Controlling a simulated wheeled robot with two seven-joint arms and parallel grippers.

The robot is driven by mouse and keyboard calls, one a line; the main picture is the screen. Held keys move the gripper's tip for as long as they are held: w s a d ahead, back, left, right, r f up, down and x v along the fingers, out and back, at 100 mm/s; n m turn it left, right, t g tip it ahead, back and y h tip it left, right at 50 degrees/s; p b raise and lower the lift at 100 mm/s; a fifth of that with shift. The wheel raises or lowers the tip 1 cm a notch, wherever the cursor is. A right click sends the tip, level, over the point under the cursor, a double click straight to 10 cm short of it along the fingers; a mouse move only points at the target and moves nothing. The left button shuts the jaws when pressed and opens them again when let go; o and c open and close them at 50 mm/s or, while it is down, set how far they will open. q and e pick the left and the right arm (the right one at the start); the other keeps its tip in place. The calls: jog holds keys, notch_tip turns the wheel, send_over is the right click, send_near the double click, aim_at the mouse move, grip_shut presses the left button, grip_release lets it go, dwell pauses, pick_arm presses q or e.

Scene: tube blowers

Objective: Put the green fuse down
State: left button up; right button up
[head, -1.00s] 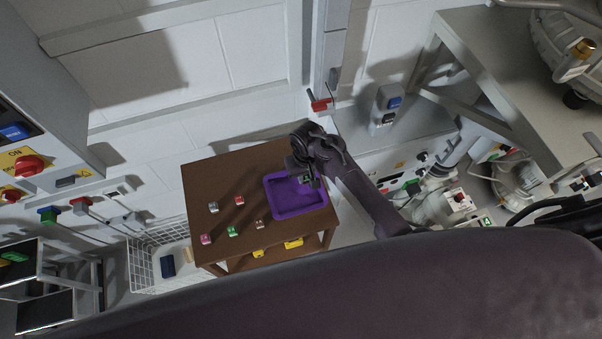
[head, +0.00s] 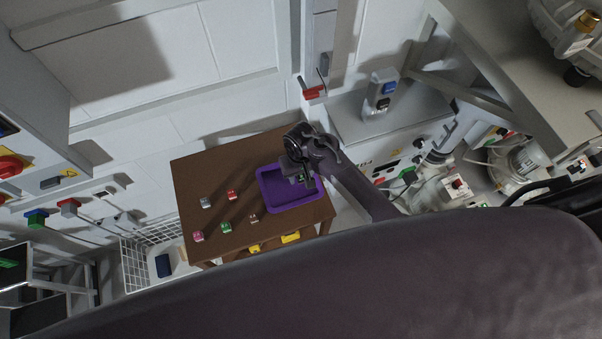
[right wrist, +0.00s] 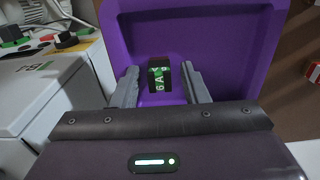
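The green fuse (right wrist: 159,75) shows in the right wrist view as a small dark block with pale "6 A" lettering, over the purple tray's floor. My right gripper (right wrist: 160,70) has one finger on each side of it, with a visible gap on both sides, so it is open around the fuse. In the head view my right gripper (head: 302,179) points down into the purple tray (head: 267,199), and a bit of green shows at its fingers. The fuse seems to rest on the tray floor. My left gripper is not in view.
The brown table (head: 190,172) carries the tray at its right end. Several loose fuses stand left of the tray, among them a red one (head: 232,195) and another green one (head: 227,227). A white wire basket (head: 134,265) stands left of the table.

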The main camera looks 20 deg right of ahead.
aim_at(301, 176)
notch_tip(301, 176, up, 12)
jog(key=b, duration=0.1)
dwell(0.5)
dwell(0.5)
